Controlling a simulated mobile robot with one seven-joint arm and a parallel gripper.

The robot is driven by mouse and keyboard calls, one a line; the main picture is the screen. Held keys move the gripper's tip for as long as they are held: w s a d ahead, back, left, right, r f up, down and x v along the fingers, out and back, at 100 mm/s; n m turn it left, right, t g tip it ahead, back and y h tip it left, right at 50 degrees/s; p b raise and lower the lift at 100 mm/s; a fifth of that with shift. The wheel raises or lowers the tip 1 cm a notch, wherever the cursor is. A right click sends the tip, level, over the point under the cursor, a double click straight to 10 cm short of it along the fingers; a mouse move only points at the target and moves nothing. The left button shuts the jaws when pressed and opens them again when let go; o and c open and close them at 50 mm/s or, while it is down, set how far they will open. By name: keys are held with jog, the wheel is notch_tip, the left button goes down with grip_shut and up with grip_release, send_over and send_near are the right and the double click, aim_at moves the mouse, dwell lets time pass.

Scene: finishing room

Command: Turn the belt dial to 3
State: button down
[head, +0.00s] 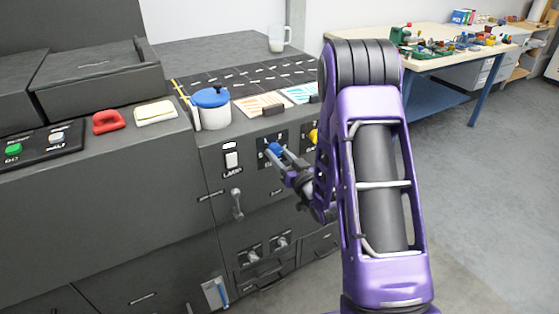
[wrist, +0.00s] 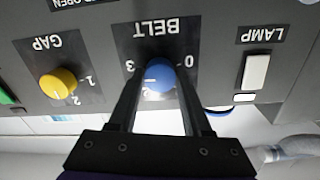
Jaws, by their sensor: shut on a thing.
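The blue belt dial (wrist: 160,77) sits on a dark plate marked BELT, which appears upside down in the wrist view. A 3 shows at the dial's left and a 0 at its right. A short white mark on the dial points to the left, toward the 3 side; its exact setting is hard to tell. My gripper (wrist: 160,88) is shut on the dial, one finger on each side, hiding part of the scale. In the head view my gripper (head: 279,158) reaches the blue dial (head: 275,149) on the machine's front.
The yellow gap dial (wrist: 57,84) and the white lamp switch (wrist: 256,71) flank the belt dial. In the head view a lever (head: 237,204) is below. A white pot with a blue lid (head: 211,108) stands above on the machine top.

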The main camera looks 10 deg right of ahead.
jog(key=shift+f+m+b, duration=0.1)
jog(key=shift+m+b, duration=0.25)
jog(key=shift+m, duration=0.95)
jog(key=shift+c, duration=1.7)
grip_release()
jog(key=shift+s, duration=0.1)
jog(key=p+v, duration=0.4)
jog(key=v, duration=1.3)
jog(key=shift+p, duration=0.35)
jog(key=shift+s+d, duration=0.1)
jog(key=shift+d, duration=0.05)
